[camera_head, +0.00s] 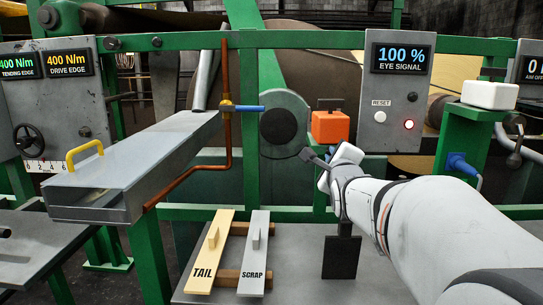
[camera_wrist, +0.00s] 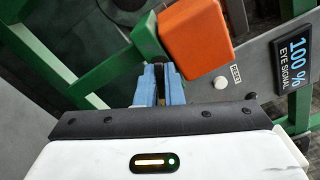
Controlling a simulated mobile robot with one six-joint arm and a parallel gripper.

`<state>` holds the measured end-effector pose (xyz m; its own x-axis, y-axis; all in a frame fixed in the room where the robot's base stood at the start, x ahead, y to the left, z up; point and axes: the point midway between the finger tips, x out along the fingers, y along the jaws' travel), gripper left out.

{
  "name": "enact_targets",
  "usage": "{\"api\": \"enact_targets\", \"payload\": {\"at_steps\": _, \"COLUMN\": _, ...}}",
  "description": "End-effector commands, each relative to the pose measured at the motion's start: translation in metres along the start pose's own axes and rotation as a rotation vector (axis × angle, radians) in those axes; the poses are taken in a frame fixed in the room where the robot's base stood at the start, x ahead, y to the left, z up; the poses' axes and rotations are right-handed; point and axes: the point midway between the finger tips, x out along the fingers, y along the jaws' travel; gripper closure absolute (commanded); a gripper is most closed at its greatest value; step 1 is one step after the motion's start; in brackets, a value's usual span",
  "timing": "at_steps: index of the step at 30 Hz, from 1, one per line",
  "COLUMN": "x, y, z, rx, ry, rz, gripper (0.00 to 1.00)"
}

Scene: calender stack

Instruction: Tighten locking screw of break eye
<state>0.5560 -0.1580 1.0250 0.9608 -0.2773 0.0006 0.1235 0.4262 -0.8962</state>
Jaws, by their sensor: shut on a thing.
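The break eye is an orange box (camera_head: 330,127) on the green frame, with a dark piece on top. It also shows in the wrist view (camera_wrist: 194,40), just beyond my fingers. The eye signal display (camera_head: 402,59) reads 100 %.
A blue-handled valve (camera_head: 248,108) on a copper pipe is left of the eye. TAIL (camera_head: 211,252) and SCRAP (camera_head: 254,253) boards lie below. A white box (camera_head: 490,94) stands at right.

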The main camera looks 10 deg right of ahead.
Motion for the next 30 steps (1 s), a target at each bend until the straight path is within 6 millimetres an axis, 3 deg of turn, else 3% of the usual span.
{"api": "enact_targets", "payload": {"at_steps": 14, "x": 0.0, "y": 0.0007, "z": -0.0004, "rx": 0.012, "ry": 0.001, "rz": 0.002, "gripper": 1.0}}
{"api": "enact_targets", "payload": {"at_steps": 15, "x": 0.0, "y": 0.0007, "z": -0.0004, "rx": 0.012, "ry": 0.001, "rz": 0.002, "gripper": 0.9}}
{"api": "enact_targets", "payload": {"at_steps": 22, "x": 0.0, "y": 0.0005, "z": -0.0003, "rx": 0.012, "ry": 0.001, "rz": 0.001, "gripper": 0.71}}
{"api": "enact_targets", "payload": {"at_steps": 30, "x": -0.0008, "y": 0.0006, "z": 0.0001, "rx": 0.012, "ry": 0.0, "rz": 0.0, "gripper": 0.71}}
